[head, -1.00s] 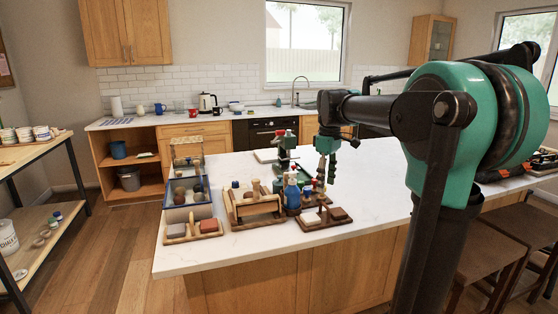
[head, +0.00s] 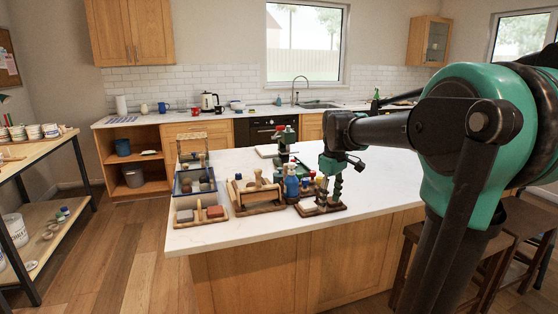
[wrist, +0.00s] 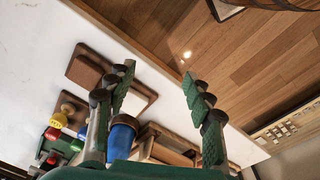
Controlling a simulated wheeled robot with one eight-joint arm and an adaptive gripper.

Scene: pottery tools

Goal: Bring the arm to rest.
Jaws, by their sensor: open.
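My gripper (head: 337,187) is at the end of my arm over the front part of the white island counter (head: 380,190), close to a small wooden tray (head: 320,208). In the wrist view its two green fingers (wrist: 160,85) are spread apart with nothing between them. The counter edge and the wooden floor show past the fingertips. In the head view the fingers overlap part of the tray, so I cannot tell the exact gap.
On the counter stand a wooden tool caddy (head: 257,197), a blue bottle (head: 292,186), a blue-edged crate (head: 194,181) and a tray with two blocks (head: 201,216). Stools (head: 510,240) stand at right. The counter's right part is clear.

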